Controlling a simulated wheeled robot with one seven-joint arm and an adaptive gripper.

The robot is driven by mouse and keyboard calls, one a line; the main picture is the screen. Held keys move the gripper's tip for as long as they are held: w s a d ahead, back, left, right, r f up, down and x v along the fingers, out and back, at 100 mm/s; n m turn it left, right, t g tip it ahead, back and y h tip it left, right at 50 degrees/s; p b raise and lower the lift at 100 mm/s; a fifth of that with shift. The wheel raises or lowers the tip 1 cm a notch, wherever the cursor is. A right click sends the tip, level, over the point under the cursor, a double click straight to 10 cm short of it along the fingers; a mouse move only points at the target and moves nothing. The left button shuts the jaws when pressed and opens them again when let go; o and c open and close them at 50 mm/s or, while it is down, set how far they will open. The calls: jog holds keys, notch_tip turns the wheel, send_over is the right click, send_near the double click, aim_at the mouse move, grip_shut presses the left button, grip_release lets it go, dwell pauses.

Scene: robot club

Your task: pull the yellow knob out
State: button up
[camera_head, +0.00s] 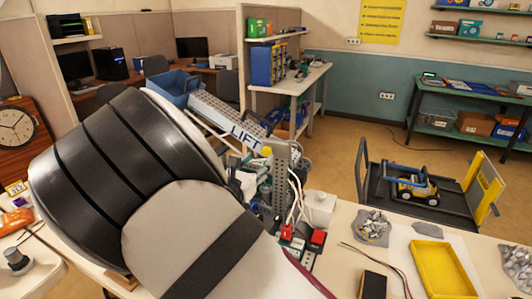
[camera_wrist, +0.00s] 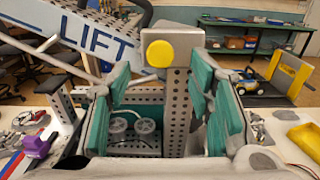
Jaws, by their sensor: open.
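The yellow knob (camera_wrist: 160,54) is a round disc facing me in the wrist view, at the top of an upright perforated metal post (camera_wrist: 177,112). It also shows small in the head view (camera_head: 267,151), just past my arm. A grey beam marked LIFT (camera_wrist: 92,36) slopes down behind it from the left. My gripper (camera_wrist: 161,76) is open, with teal finger pads on the left and right of the picture. The knob lies between the pads in the picture, near fingertip height. I see no contact, and the depth gap is unclear. My arm hides much of the gripper in the head view.
A yellow tray (camera_head: 445,270) and a black box (camera_head: 373,285) lie on the bench at right. White cables and red-topped parts (camera_head: 318,238) stand close to the post. A purple part (camera_wrist: 36,146) sits at left. A cart (camera_head: 420,190) stands beyond the bench.

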aim_at(266, 153)
jog(key=shift+x, duration=2.6)
grip_shut()
